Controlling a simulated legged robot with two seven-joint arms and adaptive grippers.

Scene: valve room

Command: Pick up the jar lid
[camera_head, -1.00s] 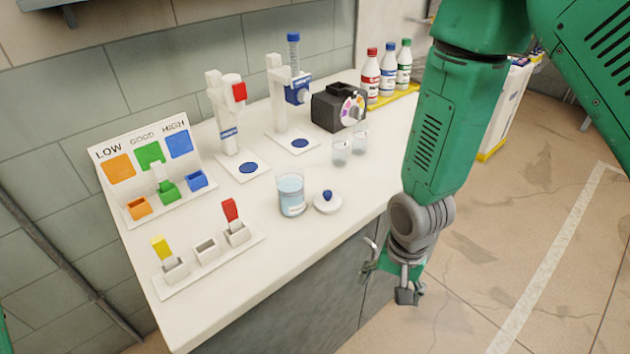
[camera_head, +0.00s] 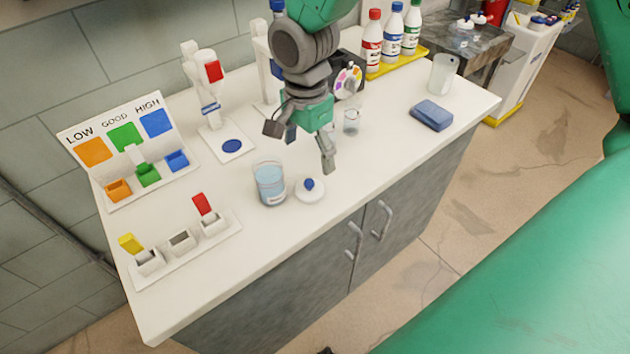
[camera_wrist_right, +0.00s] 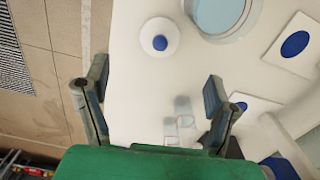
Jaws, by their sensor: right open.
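The jar lid (camera_head: 309,190) is a white disc with a blue knob, lying flat on the white counter just right of the jar. The jar (camera_head: 269,183) is clear glass with bluish liquid in it. In the right wrist view the lid (camera_wrist_right: 159,38) lies beyond the fingertips, near the middle, with part of the jar (camera_wrist_right: 222,12) to its right. My right gripper (camera_head: 300,150) hangs above the counter, behind the lid in the head view. Its fingers (camera_wrist_right: 154,87) are spread wide with nothing between them. My left gripper is out of view.
Small beakers (camera_head: 351,121) stand close behind the gripper. Bottles (camera_head: 393,40), a blue sponge-like block (camera_head: 432,115) and a cup (camera_head: 443,73) are at the right. The counter's front strip is clear.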

